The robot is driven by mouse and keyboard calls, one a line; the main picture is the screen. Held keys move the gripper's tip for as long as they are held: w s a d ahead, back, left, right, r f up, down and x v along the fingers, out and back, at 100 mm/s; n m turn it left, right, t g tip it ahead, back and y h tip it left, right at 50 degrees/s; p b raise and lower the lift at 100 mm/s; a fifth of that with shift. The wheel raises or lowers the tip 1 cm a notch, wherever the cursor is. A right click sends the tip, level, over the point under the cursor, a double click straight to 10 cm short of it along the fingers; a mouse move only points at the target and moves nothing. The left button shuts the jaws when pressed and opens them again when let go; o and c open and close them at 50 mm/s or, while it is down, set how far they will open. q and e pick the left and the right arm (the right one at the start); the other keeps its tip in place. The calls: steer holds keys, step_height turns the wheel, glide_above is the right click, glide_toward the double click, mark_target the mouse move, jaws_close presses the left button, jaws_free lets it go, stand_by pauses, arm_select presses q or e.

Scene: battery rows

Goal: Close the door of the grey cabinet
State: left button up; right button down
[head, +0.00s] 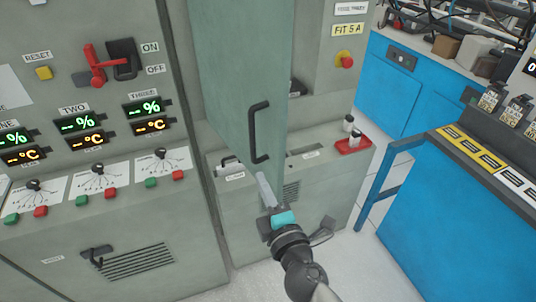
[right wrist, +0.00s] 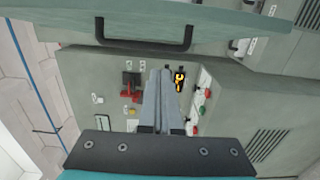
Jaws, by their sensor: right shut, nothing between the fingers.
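The door (head: 235,65) of the grey cabinet (head: 330,190) is a tall grey-green panel with a black bar handle (head: 253,132). It seems to stand partly open, with the cabinet front showing to its right. My right gripper (head: 264,184) is shut and empty, just below the handle near the door's lower edge. I cannot tell whether it touches the door. In the right wrist view, the shut fingers (right wrist: 160,90) point at the grey panels beyond, and the handle (right wrist: 145,40) shows above them, apart from them. My left gripper is not in view.
A grey control panel (head: 100,215) with switches, displays and buttons stands at the left. A small red tray (head: 353,146) lies on the cabinet's ledge at the right. Blue benches (head: 450,220) stand further right, with pale floor between them and the cabinet.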

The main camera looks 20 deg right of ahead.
mark_target(269, 156)
steer(key=w+d, duration=0.1)
steer(key=w, duration=0.1)
steer(key=w+d+p, duration=0.1)
steer(key=w, duration=0.2)
steer(key=w+d, duration=0.1)
steer(key=w, duration=0.1)
steer(key=shift+w+d+p, duration=0.3)
steer(key=shift+w+d, duration=0.05)
steer(key=shift+d, duration=0.05)
steer(key=shift+d, duration=0.2)
